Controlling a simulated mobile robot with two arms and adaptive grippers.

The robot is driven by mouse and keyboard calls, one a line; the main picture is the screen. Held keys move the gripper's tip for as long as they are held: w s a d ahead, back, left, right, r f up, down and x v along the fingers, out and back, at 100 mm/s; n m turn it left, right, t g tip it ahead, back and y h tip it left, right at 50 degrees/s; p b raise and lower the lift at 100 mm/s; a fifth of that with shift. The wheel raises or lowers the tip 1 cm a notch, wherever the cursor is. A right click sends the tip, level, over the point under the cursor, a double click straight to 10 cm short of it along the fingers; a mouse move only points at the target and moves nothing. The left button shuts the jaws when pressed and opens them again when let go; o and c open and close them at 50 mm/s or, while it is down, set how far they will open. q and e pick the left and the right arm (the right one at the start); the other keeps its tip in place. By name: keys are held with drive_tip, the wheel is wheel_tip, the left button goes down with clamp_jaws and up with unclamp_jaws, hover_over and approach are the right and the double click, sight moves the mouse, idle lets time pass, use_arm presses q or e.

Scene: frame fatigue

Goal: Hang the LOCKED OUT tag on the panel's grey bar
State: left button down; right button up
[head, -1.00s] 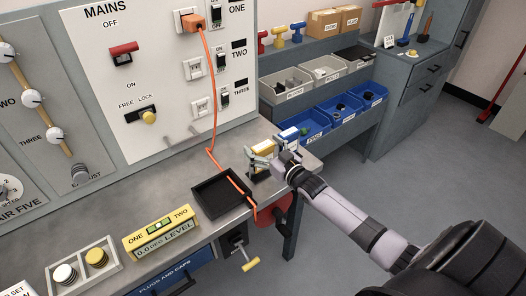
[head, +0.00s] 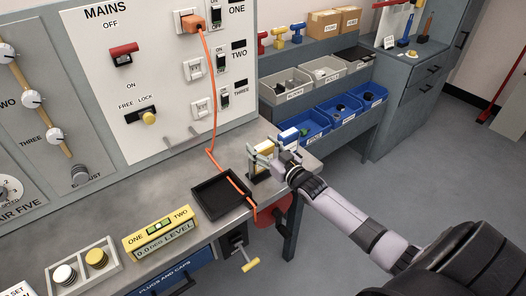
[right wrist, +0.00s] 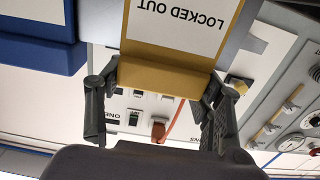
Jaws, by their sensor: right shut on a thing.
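The LOCKED OUT tag (right wrist: 180,28) is white with a yellow end, and its lettering is upside down in the right wrist view. My right gripper (right wrist: 157,105) is shut on the tag, with a finger on each side of the yellow end. In the head view the right gripper (head: 262,161) is over the back right corner of the bench, and the tag is small and partly hidden there. Two short grey bars, one left (head: 169,141) and one right (head: 194,131), stick out low on the white mains panel (head: 90,75), left of the gripper and apart from it. My left gripper is not in view.
An orange cable (head: 212,110) hangs from a panel plug onto the bench, beside a black tray (head: 221,196). A yellow level box (head: 160,234) stands further left. Blue bins (head: 337,108) are on a shelf behind the gripper. Bench space below the bars is clear.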

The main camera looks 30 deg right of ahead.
wheel_tip(320, 180, up, 20)
drive_tip(key=b, duration=0.1)
idle(0.5)
